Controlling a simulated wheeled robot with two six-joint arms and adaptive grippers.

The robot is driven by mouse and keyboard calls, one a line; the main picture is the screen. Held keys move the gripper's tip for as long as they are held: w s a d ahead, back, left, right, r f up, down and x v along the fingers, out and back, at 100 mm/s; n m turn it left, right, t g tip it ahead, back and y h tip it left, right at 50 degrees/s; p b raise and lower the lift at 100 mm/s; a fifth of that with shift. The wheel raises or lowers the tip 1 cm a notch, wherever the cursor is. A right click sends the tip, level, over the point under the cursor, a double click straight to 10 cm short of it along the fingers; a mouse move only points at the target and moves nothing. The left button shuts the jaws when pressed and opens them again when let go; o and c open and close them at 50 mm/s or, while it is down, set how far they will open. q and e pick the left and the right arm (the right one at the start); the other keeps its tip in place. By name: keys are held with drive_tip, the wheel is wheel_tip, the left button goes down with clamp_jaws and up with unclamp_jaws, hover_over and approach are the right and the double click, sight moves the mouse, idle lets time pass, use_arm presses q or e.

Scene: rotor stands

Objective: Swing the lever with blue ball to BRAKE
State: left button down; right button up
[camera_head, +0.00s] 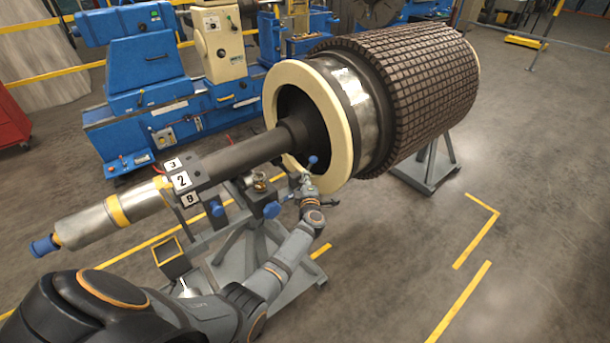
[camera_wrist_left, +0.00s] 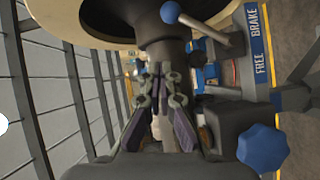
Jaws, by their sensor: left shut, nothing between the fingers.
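The lever's blue ball (camera_head: 312,159) shows small in the head view, near the cream ring of the rotor and beside the shaft. In the left wrist view the blue ball (camera_wrist_left: 170,12) is at the top, on a grey rod (camera_wrist_left: 205,30) that slants down to the right. The blue label plate (camera_wrist_left: 257,50) reads BRAKE at its upper end and FREE lower down. My left gripper (camera_head: 305,183) is just below the ball in the head view. In the left wrist view its fingers (camera_wrist_left: 161,75) are together and empty, below the ball and apart from it. My right gripper is not in view.
The large rotor (camera_head: 410,90) and its cream ring (camera_head: 345,125) are right beside the gripper. The shaft (camera_head: 245,155) runs left over the stand. A blue star knob (camera_wrist_left: 262,148) sticks out right of the fingers. Open floor (camera_head: 390,240) lies to the right.

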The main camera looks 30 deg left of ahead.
use_arm(q)
drive_tip(key=shift+v, duration=1.05)
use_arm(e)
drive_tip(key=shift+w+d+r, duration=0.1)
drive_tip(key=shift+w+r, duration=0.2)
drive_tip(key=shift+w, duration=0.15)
